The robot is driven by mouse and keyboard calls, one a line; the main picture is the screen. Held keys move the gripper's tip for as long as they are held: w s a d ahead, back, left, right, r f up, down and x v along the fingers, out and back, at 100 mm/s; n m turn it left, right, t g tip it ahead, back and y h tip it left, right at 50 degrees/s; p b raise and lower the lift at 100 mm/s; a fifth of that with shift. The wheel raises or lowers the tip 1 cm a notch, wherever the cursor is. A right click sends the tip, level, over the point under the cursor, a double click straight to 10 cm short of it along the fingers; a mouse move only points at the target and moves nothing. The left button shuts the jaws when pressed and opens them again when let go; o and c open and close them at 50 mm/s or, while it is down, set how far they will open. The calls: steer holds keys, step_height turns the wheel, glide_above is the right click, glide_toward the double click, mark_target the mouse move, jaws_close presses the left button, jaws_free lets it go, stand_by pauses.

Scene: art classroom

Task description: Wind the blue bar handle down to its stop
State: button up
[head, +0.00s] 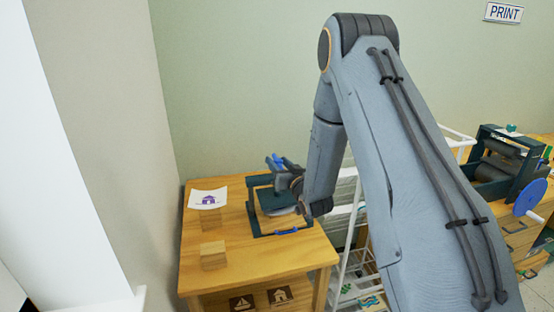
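A small dark teal press (253,222) stands on the wooden table. A blue bar handle (274,160) shows at its top, partly hidden by my gripper. Another blue handle (287,231) lies low at the press's front edge. My gripper (286,175) is at the top of the press, right beside the upper blue handle. Its fingers are small and dark against the press, so I cannot tell whether they touch or grip the handle. My arm hides the right side of the press. A round pale plate is partly visible under my gripper.
A white rack (341,232) stands right of the table. A roller press with a blue wheel (529,197) stands far right.

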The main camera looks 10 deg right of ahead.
steer(key=shift+w+a, duration=0.15)
steer(key=shift+w, duration=0.45)
jaws_close()
steer(key=shift+a+h, duration=0.25)
steer(key=shift+h, duration=0.25)
